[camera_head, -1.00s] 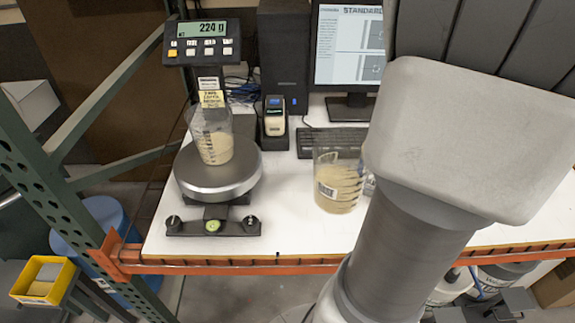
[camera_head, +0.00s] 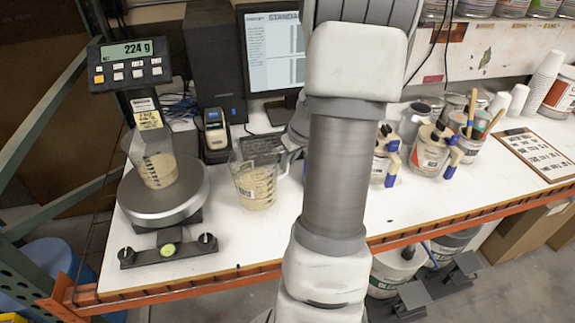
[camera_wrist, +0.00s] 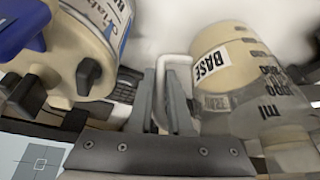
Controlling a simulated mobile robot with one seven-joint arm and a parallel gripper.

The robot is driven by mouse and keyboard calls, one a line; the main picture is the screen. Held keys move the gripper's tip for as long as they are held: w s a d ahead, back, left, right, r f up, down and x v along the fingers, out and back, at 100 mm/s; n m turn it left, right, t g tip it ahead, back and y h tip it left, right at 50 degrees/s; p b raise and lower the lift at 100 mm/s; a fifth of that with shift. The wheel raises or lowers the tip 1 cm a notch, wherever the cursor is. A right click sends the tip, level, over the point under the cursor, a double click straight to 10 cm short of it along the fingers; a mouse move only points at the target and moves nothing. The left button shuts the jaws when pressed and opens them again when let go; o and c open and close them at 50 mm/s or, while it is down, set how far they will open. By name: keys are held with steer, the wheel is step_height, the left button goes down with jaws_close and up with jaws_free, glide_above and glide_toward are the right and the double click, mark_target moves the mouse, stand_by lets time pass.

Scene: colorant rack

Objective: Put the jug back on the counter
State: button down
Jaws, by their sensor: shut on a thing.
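The jug (camera_head: 257,185) is clear with dark measuring marks and holds pale cream contents. It looks upright at the counter (camera_head: 225,235), but I cannot tell whether its base touches. In the wrist view the jug (camera_wrist: 245,75) has a BASE label, and its pale handle (camera_wrist: 165,66) runs between the fingers. My gripper (camera_wrist: 164,100) is shut on that handle. In the head view my arm hides most of the gripper. A second clear jug (camera_head: 158,168) with pale contents stands on the round scale (camera_head: 160,203) at left; the display (camera_head: 129,52) reads 224 g.
A label device (camera_head: 215,130) and monitor (camera_head: 270,45) stand behind the jug. Paint cans (camera_head: 430,153) with brushes or blue-handled tools stand to the right. A clipboard (camera_head: 537,154) lies at far right.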

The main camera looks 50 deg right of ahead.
steer(key=shift+f, duration=1.3)
steer(key=c, duration=0.8)
jaws_free()
steer(key=shift+c, duration=0.2)
steer(key=shift+r, duration=0.25)
steer(key=v, duration=1.1)
steer(key=shift+s+r, duration=0.2)
steer(key=shift+r, duration=0.15)
